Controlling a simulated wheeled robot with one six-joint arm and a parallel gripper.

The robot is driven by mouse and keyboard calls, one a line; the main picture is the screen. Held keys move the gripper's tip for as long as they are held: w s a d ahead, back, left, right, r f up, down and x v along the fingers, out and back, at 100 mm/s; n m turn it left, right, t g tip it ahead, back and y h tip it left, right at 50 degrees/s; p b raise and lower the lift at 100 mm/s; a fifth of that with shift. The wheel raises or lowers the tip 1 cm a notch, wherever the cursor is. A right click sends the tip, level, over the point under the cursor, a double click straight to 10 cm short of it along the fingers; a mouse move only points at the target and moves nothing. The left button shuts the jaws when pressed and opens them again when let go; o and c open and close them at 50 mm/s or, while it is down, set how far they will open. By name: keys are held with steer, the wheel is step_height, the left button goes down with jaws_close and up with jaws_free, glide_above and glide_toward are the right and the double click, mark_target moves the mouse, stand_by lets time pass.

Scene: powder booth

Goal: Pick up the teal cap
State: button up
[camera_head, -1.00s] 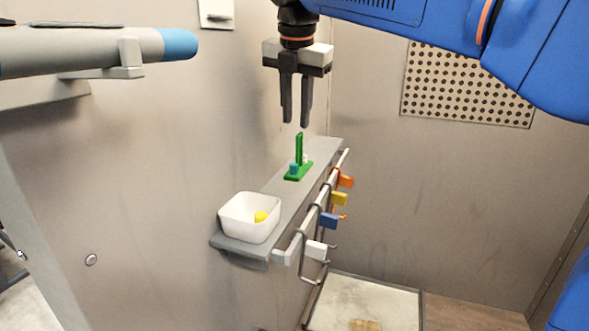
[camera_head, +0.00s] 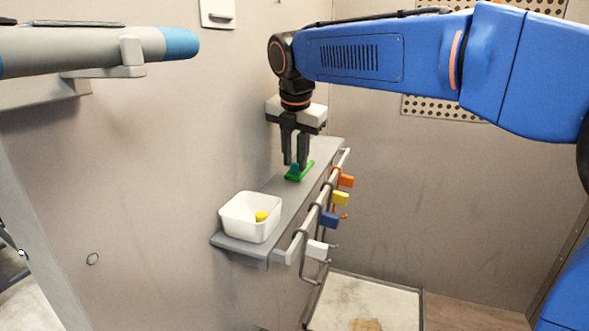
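The teal cap (camera_head: 295,169) is a small piece on the green stand (camera_head: 292,178), which sits on the grey shelf (camera_head: 276,200). My gripper (camera_head: 295,166) points straight down over the stand. Its two dark fingers reach down to about the cap's height, with a gap between them. The cap shows low between the fingertips. I cannot tell whether a finger touches it. The fingers hide most of the stand's upright post.
A rail (camera_head: 296,247) along the shelf's right edge carries hooks with orange, yellow, blue and white tags. The wall is close on the left.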

steer(key=shift+w+f, duration=0.2)
steer(key=shift+f, duration=0.35)
jaws_close()
steer(key=shift+r, duration=0.1)
steer(key=shift+r, duration=0.5)
step_height(320, 180, up, 3)
steer(key=shift+f, duration=0.2)
steer(key=s+d, duration=0.3)
steer(key=d, duration=0.5)
steer(key=s+d, duration=0.3)
steer(key=d, duration=0.6)
steer(key=shift+f, duration=0.1)
